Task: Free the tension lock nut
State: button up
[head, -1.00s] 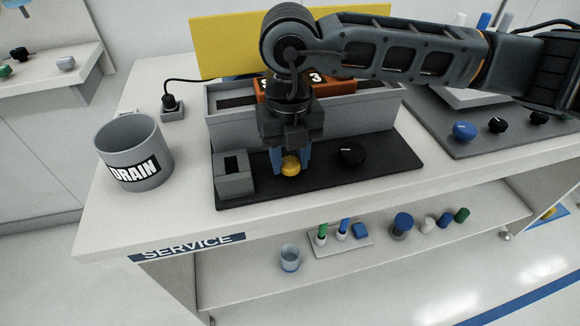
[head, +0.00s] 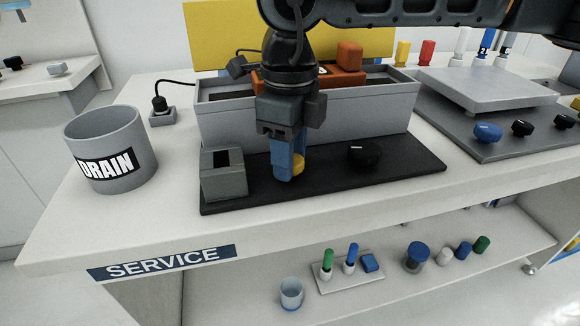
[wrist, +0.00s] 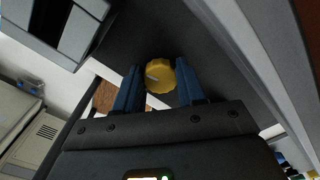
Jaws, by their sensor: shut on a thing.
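The tension lock nut appears to be the yellow ribbed knob (head: 299,164) on the black base plate (head: 400,172) of the grey machine. My gripper (head: 288,172) points down over it and is shut on it, with blue fingers on opposite sides. In the head view a finger hides part of the knob. In the wrist view the yellow knob (wrist: 160,76) sits between the fingertips, with a pale mark on its face.
A black knob (head: 364,154) stands to the right on the same plate, and a grey slotted block (head: 223,172) to the left. Behind is the grey trough (head: 390,115) with an orange block (head: 348,68). The DRAIN cup (head: 108,148) stands at the left.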

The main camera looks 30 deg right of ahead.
jog(key=shift+n+b, duration=0.7)
jog(key=shift+n, duration=0.4)
jog(key=o, duration=1.1)
jog(key=shift+c, duration=0.2)
jog(key=shift+r+p, duration=0.45)
jog(key=shift+r, duration=3.5)
jog(key=shift+s, duration=0.15)
